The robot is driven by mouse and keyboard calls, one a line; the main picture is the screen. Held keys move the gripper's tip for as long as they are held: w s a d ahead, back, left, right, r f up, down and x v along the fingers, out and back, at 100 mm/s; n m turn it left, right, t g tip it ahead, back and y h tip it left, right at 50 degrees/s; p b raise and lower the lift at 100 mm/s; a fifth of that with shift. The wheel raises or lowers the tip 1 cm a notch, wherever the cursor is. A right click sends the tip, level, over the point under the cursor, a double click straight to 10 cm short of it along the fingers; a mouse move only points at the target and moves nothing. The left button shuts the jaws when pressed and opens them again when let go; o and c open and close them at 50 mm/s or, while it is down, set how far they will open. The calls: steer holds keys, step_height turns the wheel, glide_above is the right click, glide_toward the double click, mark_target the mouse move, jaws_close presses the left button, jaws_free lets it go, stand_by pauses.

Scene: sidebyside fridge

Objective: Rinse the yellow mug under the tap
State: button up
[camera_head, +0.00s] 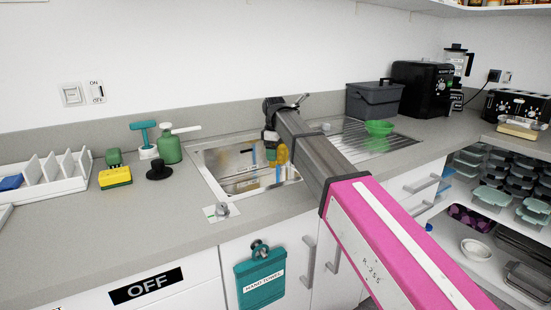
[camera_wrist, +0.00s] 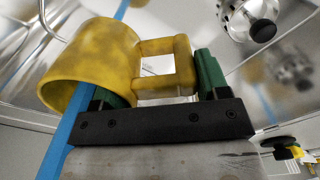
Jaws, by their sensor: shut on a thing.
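The yellow mug (camera_wrist: 95,65), with brownish smudges, lies tilted in the wrist view, its opening toward the lower left. My gripper (camera_wrist: 160,88) is shut on its handle, with a green finger on either side. In the head view the mug (camera_head: 283,154) shows over the steel sink basin (camera_head: 211,166), beside my gripper (camera_head: 271,148). A blue strip (camera_wrist: 66,150) runs past the mug in the wrist view; I cannot tell whether it is water. The tap spout is not clearly seen; my arm covers part of the sink area.
Left of the sink stand a green bottle (camera_head: 169,149), a black stopper (camera_head: 159,170) and a yellow sponge (camera_head: 115,177). A grey knob (camera_head: 222,209) is at the front rim.

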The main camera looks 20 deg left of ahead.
steer(key=shift+w+d, duration=0.1)
steer(key=shift+d, duration=0.05)
stand_by(0.3)
steer(key=shift+s+a, duration=0.35)
steer(key=shift+a, duration=0.15)
steer(key=shift+d, duration=0.1)
steer(key=shift+w+d, duration=0.35)
steer(key=shift+d, duration=0.05)
steer(key=s+d, duration=0.4)
steer(key=s, duration=0.2)
steer(key=shift+s+d, duration=0.2)
steer(key=shift+d, duration=0.15)
stand_by(0.7)
stand_by(1.1)
